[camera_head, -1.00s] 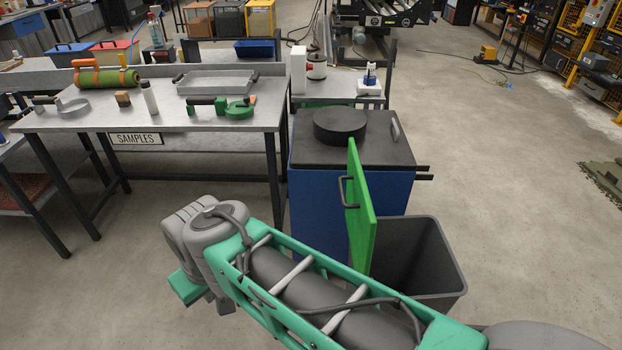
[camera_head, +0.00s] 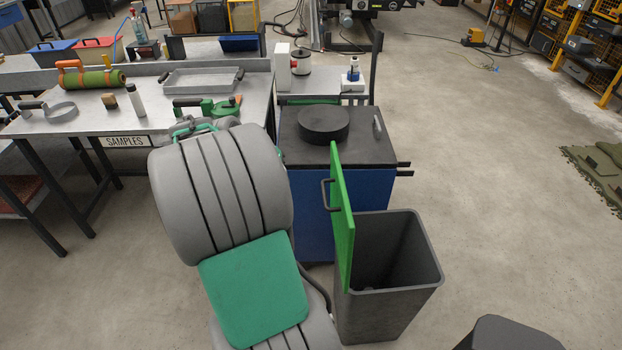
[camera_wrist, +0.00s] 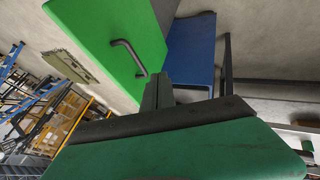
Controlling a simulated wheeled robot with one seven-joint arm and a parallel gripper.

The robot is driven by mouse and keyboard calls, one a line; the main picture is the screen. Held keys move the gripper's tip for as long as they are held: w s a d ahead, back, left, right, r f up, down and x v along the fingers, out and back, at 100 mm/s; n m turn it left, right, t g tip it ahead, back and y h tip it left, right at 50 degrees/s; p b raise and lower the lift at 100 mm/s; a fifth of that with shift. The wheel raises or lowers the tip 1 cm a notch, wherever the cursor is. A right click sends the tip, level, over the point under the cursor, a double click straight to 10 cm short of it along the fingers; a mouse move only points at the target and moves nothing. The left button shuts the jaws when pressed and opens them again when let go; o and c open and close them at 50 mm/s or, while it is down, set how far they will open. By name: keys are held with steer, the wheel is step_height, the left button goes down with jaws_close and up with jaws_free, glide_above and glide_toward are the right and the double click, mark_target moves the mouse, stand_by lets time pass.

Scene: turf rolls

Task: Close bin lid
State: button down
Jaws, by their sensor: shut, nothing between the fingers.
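The grey bin (camera_head: 385,300) stands on the floor at the lower right of the head view, its top open. Its green lid (camera_head: 342,222) stands upright along the bin's left edge, with a dark handle (camera_head: 327,195) on its left face. In the wrist view the lid (camera_wrist: 90,30) fills the upper left, and its handle (camera_wrist: 130,58) shows clearly. My gripper (camera_wrist: 160,90) is shut and empty, its fingertips pointing toward the lid, a little below and right of the handle. Whether it touches the lid cannot be told. In the head view my arm hides the gripper.
A blue cabinet (camera_head: 372,195) with a black top and a round black disc (camera_head: 323,124) stands behind the bin. A samples table (camera_head: 72,117) with tools is at the left.

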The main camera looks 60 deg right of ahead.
steer(key=s+d+f+p, duration=0.3)
steer(key=s+d+f, duration=0.3)
steer(key=d+f, duration=0.2)
steer(key=shift+f, duration=0.4)
